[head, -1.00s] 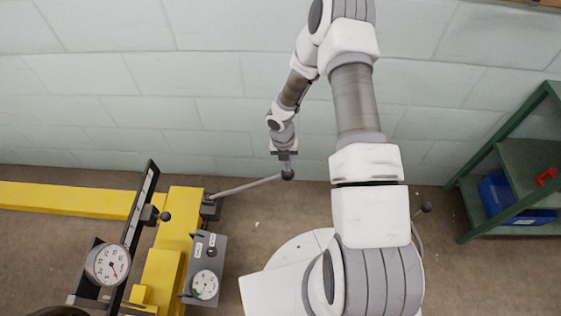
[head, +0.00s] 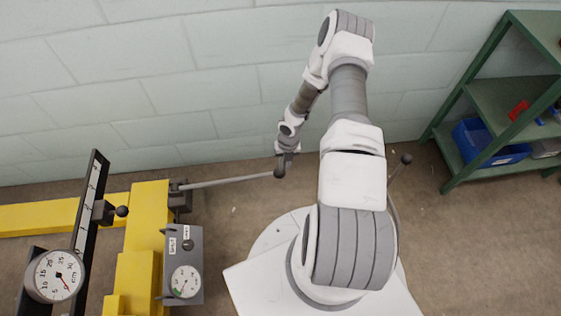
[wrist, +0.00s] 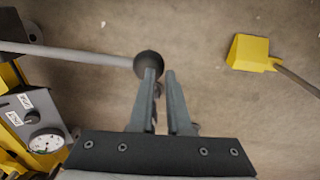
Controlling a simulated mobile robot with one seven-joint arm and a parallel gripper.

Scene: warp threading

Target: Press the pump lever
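The pump lever (head: 228,181) is a grey rod reaching right from the yellow press frame (head: 146,235), nearly level in the head view. In the wrist view the lever (wrist: 80,54) comes in from the left and ends in a dark ball knob (wrist: 148,65). My gripper (wrist: 161,72) has its two fingers a narrow gap apart, with nothing seen between them. The left fingertip overlaps the knob; whether it touches, I cannot tell. In the head view my gripper (head: 284,163) is at the lever's end, partly hiding the knob.
A grey control box with a dial (head: 183,265) and a larger gauge (head: 55,276) stand left. A green shelf (head: 502,72) with a blue bin (head: 490,143) stands right. A yellow block with a rod (wrist: 248,52) lies on the floor. A block wall is behind.

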